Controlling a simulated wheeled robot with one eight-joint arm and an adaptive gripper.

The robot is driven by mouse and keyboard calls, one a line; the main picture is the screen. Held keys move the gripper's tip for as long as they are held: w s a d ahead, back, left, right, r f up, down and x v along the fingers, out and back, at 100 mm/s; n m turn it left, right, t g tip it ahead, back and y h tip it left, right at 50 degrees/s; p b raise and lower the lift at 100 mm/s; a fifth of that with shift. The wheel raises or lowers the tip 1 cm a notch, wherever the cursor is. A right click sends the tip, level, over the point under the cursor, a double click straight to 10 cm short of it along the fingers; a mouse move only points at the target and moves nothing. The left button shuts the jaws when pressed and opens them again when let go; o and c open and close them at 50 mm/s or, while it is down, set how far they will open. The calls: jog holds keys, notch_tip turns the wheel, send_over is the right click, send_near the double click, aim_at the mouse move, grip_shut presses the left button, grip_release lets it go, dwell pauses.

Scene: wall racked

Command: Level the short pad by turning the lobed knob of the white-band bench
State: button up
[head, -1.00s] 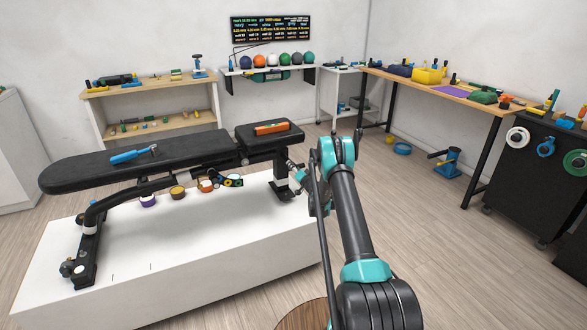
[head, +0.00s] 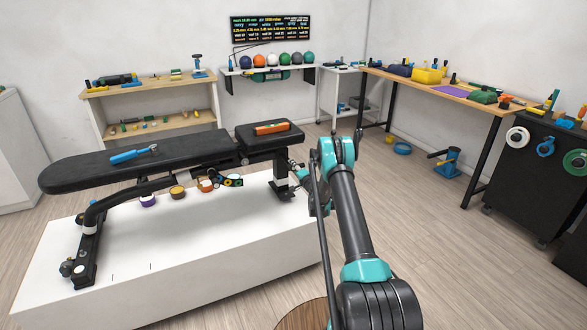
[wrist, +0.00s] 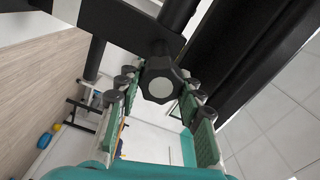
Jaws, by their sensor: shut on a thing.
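The black bench stands on a white plinth (head: 200,270). Its short pad (head: 285,141) is at the right end and carries an orange level (head: 271,128); the level's bubble is too small to read. A white band (head: 281,184) shows on the post below this pad. In the wrist view, the black lobed knob (wrist: 160,80) with a pale round centre sits between my fingers. My gripper (wrist: 160,92) is shut on the knob, with green pads on either side. In the head view my gripper is small beside the post and partly hidden by my arm.
The long pad (head: 90,168) holds a blue tool (head: 133,155). Several coloured rolls hang under the bench. A wooden shelf (head: 150,88) stands behind, and a workbench (head: 435,86) at the right.

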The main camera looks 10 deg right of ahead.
jog(key=shift+m, duration=0.5)
jog(key=shift+d, duration=0.1)
jog(key=o, duration=1.2)
jog(key=shift+c, duration=0.2)
jog(key=v, duration=1.2)
